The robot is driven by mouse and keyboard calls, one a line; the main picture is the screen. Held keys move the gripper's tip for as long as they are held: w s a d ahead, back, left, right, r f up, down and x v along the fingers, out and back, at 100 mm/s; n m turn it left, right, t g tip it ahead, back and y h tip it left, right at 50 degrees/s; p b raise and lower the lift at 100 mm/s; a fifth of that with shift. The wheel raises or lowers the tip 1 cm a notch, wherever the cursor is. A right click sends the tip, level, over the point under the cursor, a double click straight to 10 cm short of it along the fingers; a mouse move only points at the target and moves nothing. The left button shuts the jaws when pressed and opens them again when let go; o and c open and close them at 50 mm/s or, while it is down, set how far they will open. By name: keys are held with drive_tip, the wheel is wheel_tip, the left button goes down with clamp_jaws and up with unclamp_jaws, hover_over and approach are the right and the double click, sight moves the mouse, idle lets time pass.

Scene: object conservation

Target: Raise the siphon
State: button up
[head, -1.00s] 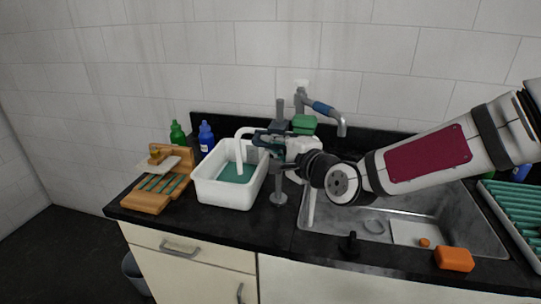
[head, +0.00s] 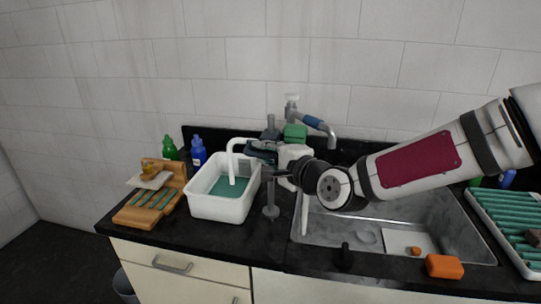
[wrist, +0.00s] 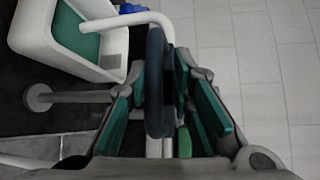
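The siphon (head: 232,152) is a bent white tube. One leg stands in the white tub (head: 203,205), whose floor shows teal, and its top arches over the tub's right rim toward my gripper. In the wrist view the siphon's tube (wrist: 132,18) runs from the tub (wrist: 40,45) to a dark blue grip-like piece (wrist: 158,85). My gripper (wrist: 168,80) is open, with its teal-padded fingers on either side of that piece. A gap shows on the right; contact on the left is unclear. In the head view my gripper (head: 268,153) partly hides the siphon's far side.
The sink (head: 385,222) lies right of the tub, with a faucet (head: 318,124) behind. An orange block (head: 444,266) lies at the front edge.

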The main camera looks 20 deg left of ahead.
drive_tip(key=v, duration=1.2)
drive_tip(key=shift+w, duration=0.1)
